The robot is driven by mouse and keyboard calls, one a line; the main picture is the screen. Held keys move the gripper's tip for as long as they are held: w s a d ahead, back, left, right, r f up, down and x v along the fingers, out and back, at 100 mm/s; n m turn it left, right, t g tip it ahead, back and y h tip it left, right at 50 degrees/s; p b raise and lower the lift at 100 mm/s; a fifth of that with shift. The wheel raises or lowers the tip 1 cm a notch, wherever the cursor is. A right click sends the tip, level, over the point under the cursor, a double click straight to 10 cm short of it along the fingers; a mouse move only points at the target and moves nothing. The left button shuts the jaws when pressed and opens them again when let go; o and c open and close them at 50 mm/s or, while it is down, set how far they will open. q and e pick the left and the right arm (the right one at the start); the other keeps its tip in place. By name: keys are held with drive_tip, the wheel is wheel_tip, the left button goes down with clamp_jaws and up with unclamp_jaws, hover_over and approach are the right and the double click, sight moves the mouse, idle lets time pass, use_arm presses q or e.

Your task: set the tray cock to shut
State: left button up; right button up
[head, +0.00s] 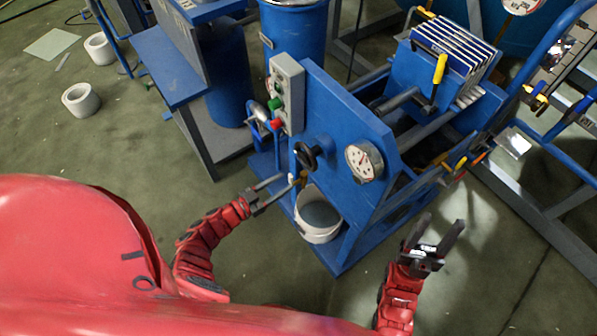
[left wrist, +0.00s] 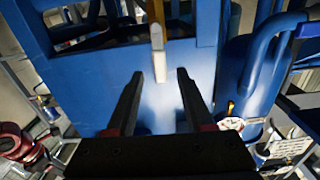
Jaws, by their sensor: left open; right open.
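The tray cock (head: 303,178) is a small brass-yellow fitting with a pale lever, on the blue machine's front below the black handwheel, above a white bucket (head: 321,236). In the left wrist view the cock's lever (left wrist: 158,45) hangs roughly upright, yellow above with a white lower end, ahead of the fingertips and between their lines. My left gripper (head: 287,183) is open and empty, its tips close to the cock in the head view; its fingers also show in the left wrist view (left wrist: 160,76). I cannot tell whether they touch it. My right gripper (head: 444,220) is open and empty, out to the right.
The blue press frame (head: 335,120) carries the handwheel (head: 306,155), a round gauge (head: 364,162) and a grey button box (head: 287,95). Blue pipework with yellow-handled valves (head: 535,97) stands at the right. Floor in front is clear.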

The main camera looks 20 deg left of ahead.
use_arm(q)
drive_tip(key=x, duration=0.7)
drive_tip(key=shift+w, duration=0.1)
clamp_jaws()
idle(1.2)
